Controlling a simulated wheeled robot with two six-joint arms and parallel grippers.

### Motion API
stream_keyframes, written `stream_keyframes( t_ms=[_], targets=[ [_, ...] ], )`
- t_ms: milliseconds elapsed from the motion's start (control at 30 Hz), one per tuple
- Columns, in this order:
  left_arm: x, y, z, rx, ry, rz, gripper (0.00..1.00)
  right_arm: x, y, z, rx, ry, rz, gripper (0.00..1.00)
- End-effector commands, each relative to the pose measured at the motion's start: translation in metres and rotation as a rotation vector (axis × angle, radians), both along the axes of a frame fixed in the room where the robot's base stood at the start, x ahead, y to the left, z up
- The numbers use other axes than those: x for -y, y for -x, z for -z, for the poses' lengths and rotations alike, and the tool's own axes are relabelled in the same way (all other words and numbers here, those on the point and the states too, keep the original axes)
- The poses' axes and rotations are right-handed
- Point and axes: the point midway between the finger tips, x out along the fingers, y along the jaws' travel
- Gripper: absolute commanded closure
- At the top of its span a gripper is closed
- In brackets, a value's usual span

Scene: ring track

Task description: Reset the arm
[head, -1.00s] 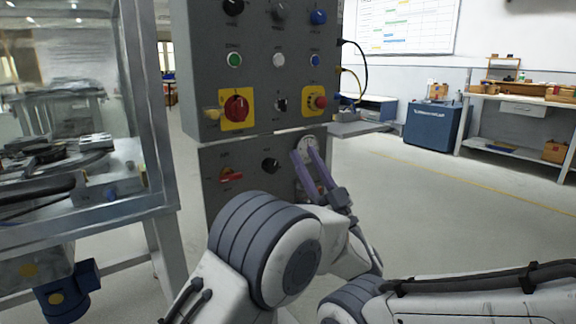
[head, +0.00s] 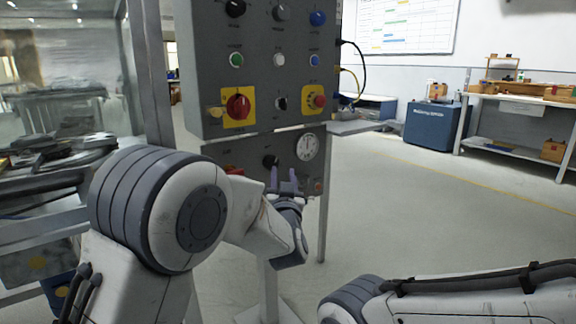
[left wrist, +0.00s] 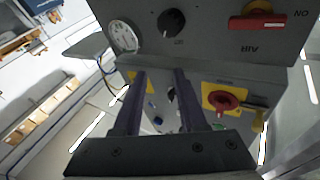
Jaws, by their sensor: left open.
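My left gripper (head: 284,184) is open and empty, its two fingers upright in front of the lower part of the grey control panel (head: 215,60). In the left wrist view the two dark fingers of the gripper (left wrist: 157,85) stand apart with nothing held between them. The white round gauge (head: 308,147) shows to the right of the fingers, and the black knob (head: 270,161) just above and left of them. My left arm covers part of the lower red switch. My right gripper is out of view; only a link of the right arm shows at the bottom right.
The panel carries a red-and-yellow rotary switch (head: 238,106), a red push button (head: 319,101) and several knobs. A glass-walled machine (head: 60,100) stands at the left. A blue box (head: 432,124) and a workbench (head: 520,102) stand at the back right. The floor between is clear.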

Motion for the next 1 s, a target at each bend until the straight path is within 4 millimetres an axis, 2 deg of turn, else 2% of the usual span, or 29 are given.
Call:
stream_keyframes(
  t_ms=[33, 167, 267, 300, 400, 600, 1000],
  targets=[
    [-0.015, 0.002, 0.016, -0.101, 0.008, 0.031, 0.59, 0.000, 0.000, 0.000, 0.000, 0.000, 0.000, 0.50],
    [-0.047, 0.025, 0.077, -0.415, 0.040, 0.106, 0.59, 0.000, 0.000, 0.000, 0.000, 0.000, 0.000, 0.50],
    [-0.075, 0.064, 0.125, -0.669, 0.072, 0.122, 0.59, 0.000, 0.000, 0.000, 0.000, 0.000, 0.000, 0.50],
    [-0.087, 0.084, 0.143, -0.769, 0.086, 0.118, 0.59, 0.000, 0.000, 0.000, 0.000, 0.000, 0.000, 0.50],
    [-0.109, 0.130, 0.177, -0.973, 0.116, 0.098, 0.59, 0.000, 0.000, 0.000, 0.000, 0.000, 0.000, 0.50],
    [-0.138, 0.200, 0.212, -1.227, 0.155, 0.041, 0.59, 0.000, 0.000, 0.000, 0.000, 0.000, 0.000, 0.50],
    [-0.175, 0.305, 0.241, -1.552, 0.205, -0.084, 0.59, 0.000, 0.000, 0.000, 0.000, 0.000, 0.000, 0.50]
  ],
)
